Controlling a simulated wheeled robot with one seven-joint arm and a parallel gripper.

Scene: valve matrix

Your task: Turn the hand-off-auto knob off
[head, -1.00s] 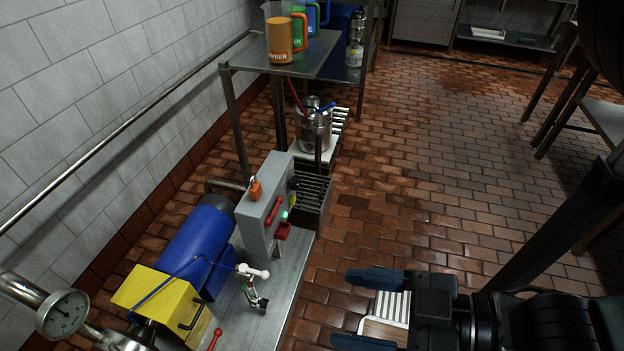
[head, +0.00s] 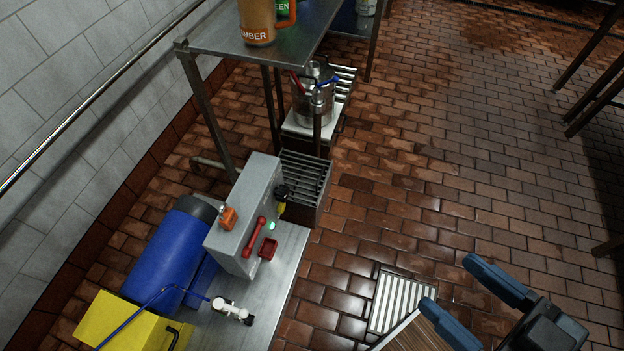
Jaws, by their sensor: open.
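A grey control box (head: 243,222) stands on a steel bench at the lower left. Its right face carries a red lever handle (head: 254,237), a lit green lamp (head: 271,225), a red square part (head: 268,249) and a small black knob-like part (head: 283,191) with yellow below it. I cannot tell for sure which part is the hand-off-auto knob, nor read its position. My gripper (head: 448,283) is open and empty at the lower right, its two blue fingers spread above the floor, well apart from the box.
A blue motor (head: 167,255) and yellow guard (head: 118,325) lie left of the box. A white-handled valve (head: 231,311) stands in front. A steel table (head: 310,38) with pitchers is behind, near a steel pot (head: 313,107). Tiled floor right of the bench is open, with a drain grate (head: 399,302).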

